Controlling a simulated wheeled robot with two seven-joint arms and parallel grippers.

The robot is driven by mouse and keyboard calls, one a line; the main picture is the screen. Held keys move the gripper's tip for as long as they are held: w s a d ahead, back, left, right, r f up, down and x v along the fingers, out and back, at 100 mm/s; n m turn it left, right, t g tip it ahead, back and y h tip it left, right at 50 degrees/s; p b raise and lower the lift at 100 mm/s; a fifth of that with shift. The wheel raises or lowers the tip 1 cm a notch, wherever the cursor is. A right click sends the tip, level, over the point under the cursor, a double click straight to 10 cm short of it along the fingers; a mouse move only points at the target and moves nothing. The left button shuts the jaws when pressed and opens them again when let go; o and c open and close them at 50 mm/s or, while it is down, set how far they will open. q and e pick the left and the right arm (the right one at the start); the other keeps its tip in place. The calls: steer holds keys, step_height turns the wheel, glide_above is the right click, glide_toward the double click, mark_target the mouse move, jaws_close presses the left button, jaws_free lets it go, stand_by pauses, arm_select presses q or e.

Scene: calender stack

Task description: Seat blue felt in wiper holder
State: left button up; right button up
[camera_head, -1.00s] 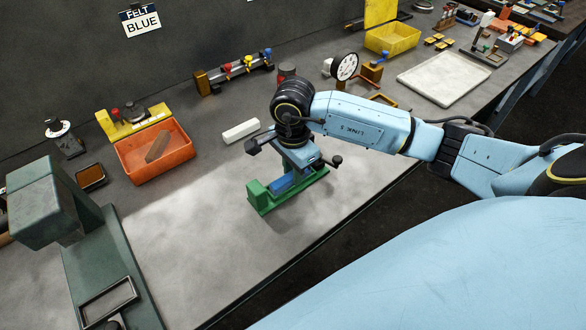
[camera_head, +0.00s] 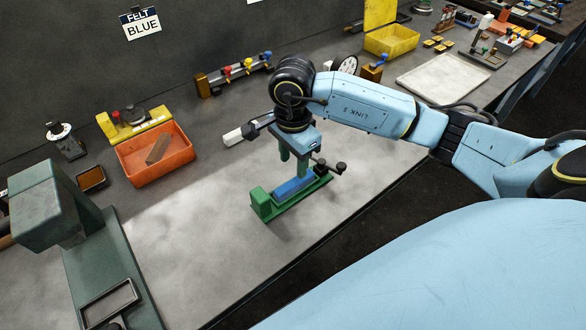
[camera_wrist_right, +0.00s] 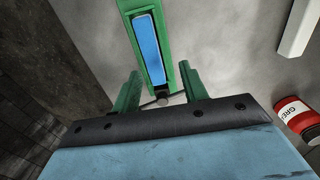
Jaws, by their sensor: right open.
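The blue felt (camera_head: 294,187) lies lengthwise in the channel of the green wiper holder (camera_head: 261,205), which stands on the grey bench. In the right wrist view the felt (camera_wrist_right: 149,50) shows as a blue strip between the green walls of the holder (camera_wrist_right: 163,23). My right gripper (camera_head: 294,167) is above the holder, apart from the felt, with its green fingers spread and nothing between them. In the wrist view its fingers (camera_wrist_right: 160,90) stand at either side of the holder's near end. My left gripper is not in view.
An orange bin (camera_head: 180,148) with a brown block stands to the left. A white bar (camera_head: 233,137) lies behind my right gripper. A green-grey press (camera_head: 48,205) stands at the left front. A white tray (camera_head: 443,76) lies at the right. The bench before the holder is clear.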

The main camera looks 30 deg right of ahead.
step_height(320, 180, up, 7)
steer(key=shift+r, duration=0.2)
stand_by(0.6)
